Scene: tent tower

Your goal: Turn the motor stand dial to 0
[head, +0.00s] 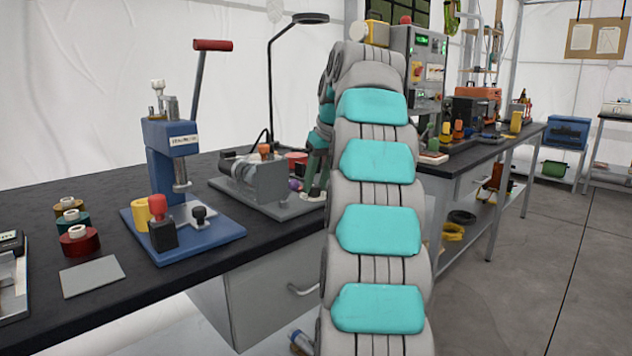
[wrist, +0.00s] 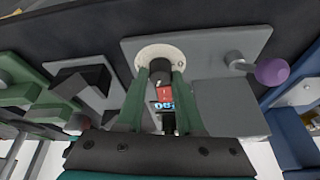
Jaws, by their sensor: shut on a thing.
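The motor stand (head: 258,182) is a grey motor block on a grey base plate, on the dark bench right of the blue press. In the wrist view its grey plate (wrist: 258,40) fills the upper middle. The dial (wrist: 150,52) shows there as a pale round plate with a dark knob at its centre. My gripper (wrist: 160,75) has its green fingers on both sides of the knob, shut on it. A red part and a small lit display (wrist: 163,105) show between the fingers; its digits are partly hidden.
A purple ball handle (wrist: 272,72) sticks out from the stand near my gripper. The blue press (head: 180,200) stands to the left in the head view. A black lamp (head: 270,80) rises behind the stand. A grey control box (head: 425,65) stands behind my arm.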

